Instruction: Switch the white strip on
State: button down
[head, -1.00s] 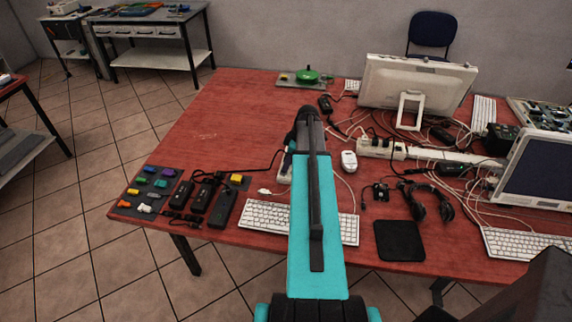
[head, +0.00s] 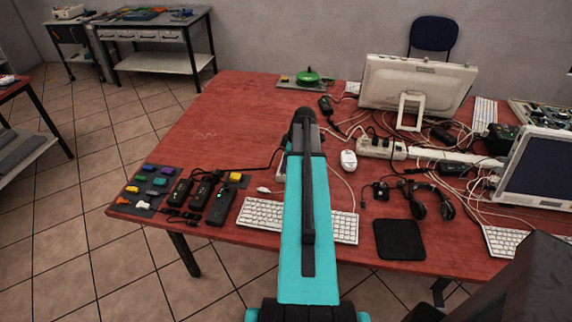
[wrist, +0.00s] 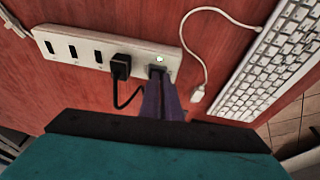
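The white strip (wrist: 80,50) lies on the red table, with several dark slots and a black plug (wrist: 121,66) in it.
Black power bricks (head: 219,206) with small green lights lie left of a white keyboard (head: 261,213). A loose white cable end (wrist: 197,94) lies right of the strip. Another white strip (head: 375,146) with plugs and tangled cables lies near the monitor (head: 415,85). The table's back left is clear.

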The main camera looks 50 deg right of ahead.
jog(key=shift+w+d+f, duration=0.2)
jog(key=shift+w+d, duration=0.3)
jog(key=shift+r+p, duration=0.5)
jog(key=shift+r, duration=0.25)
jog(key=r, duration=0.2)
jog(key=r+p, duration=0.1)
jog(key=shift+s+a+r, duration=0.2)
jog(key=shift+s+a, duration=0.05)
jog(key=shift+a, duration=0.05)
jog(key=shift+s+d+r, duration=0.1)
jog(key=shift+s+r, duration=0.05)
jog(key=shift+r, duration=0.05)
jog(key=b+v, duration=0.3)
jog(key=v, duration=0.6)
jog(key=shift+s+a, duration=0.25)
jog(key=shift+a, duration=0.15)
